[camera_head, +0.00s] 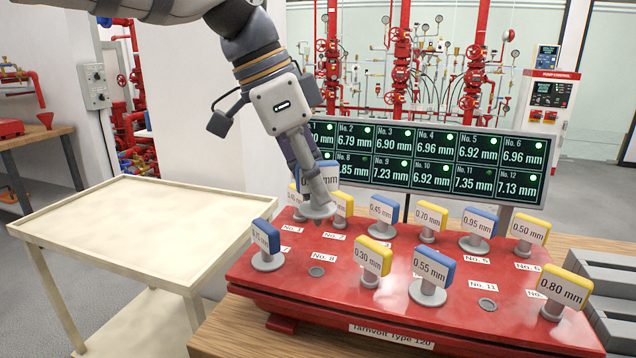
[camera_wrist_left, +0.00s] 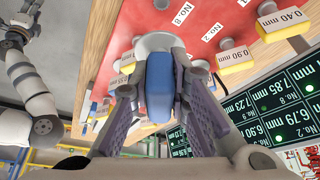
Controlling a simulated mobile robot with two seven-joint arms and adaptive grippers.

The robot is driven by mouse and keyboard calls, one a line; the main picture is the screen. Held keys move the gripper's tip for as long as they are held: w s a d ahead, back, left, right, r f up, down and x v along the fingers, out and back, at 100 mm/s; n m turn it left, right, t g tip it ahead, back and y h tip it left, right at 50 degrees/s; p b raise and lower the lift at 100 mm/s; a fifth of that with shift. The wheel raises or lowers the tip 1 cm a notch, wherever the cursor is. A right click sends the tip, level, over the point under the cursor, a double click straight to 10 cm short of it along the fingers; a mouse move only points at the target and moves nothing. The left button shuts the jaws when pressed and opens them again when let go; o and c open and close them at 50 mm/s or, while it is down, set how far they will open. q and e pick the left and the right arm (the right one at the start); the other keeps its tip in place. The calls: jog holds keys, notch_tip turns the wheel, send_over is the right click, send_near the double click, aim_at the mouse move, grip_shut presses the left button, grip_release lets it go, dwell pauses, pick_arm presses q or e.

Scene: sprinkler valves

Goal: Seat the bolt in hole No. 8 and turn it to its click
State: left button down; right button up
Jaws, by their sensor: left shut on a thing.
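My left gripper (camera_head: 318,192) is shut on a blue-headed bolt (camera_head: 326,172) with a grey round flange (camera_head: 318,211). The finger covers part of its size label. The bolt's head also shows between the fingers in the left wrist view (camera_wrist_left: 160,85). The bolt is over the back left of the red plate (camera_head: 440,285); whether its flange touches anything below cannot be told. Hole No. 8 (camera_head: 317,272) is open and empty, in front of its label (camera_head: 325,257), nearer the front edge than the held bolt.
Bolts with blue and yellow heads stand close around, including 0.75 mm (camera_head: 266,238), 0.30 mm (camera_head: 372,258) and 0.45 mm (camera_head: 383,212). Another empty hole (camera_head: 487,304) lies by No. 11. A display (camera_head: 430,160) stands behind the plate. A cream cart (camera_head: 130,225) at left is bare.

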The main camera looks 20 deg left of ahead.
aim_at(306, 211)
pick_arm(q)
jog(key=shift+w+a, duration=0.1)
jog(key=shift+a, duration=0.1)
jog(key=shift+d, duration=0.1)
jog(key=shift+f, duration=3.5)
jog(key=shift+f, duration=1.75)
